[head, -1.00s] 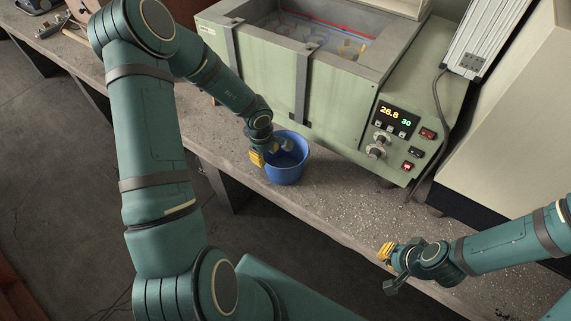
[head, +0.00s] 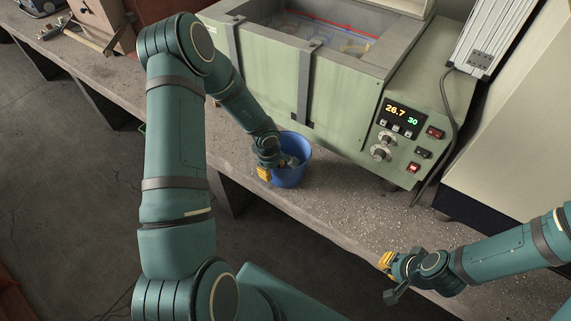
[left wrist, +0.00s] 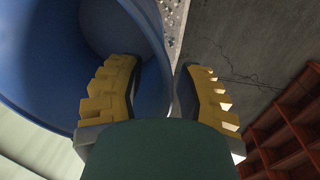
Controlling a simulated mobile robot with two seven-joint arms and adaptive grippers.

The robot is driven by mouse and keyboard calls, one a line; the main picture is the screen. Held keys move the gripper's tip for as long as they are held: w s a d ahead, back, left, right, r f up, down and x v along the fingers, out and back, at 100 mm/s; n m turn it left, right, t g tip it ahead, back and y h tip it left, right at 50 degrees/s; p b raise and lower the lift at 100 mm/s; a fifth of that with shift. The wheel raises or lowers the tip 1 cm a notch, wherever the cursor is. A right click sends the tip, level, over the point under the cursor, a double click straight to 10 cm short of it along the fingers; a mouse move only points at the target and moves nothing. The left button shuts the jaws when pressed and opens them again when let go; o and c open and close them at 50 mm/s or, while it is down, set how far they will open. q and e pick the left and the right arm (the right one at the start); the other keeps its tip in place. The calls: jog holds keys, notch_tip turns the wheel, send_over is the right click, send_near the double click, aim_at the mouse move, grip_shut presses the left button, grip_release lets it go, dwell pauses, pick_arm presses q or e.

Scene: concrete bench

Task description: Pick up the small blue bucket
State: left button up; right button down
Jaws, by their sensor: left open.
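The small blue bucket (head: 293,177) stands upright on the concrete bench, in front of the green machine. My left gripper (head: 276,168) is open at the bucket's near-left rim. One finger is inside the bucket and the yellow-padded other is outside, so the wall lies between them. In the left wrist view the blue bucket (left wrist: 50,50) fills the left side, and its rim edge passes between the spread fingers of the gripper (left wrist: 160,68). Contact with the wall cannot be told. My right gripper (head: 390,278) is open and empty over the bench's front edge at the right.
The green machine (head: 345,100) with a lit control panel stands behind the bucket. A cable (head: 447,130) hangs at its right side. Bare concrete bench (head: 340,205) lies right of the bucket. Tools (head: 85,38) lie at the far left. The floor drops away in front.

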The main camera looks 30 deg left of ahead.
pick_arm(q)
grip_shut()
jog(key=shift+s+r, duration=0.1)
jog(key=shift+r, duration=0.05)
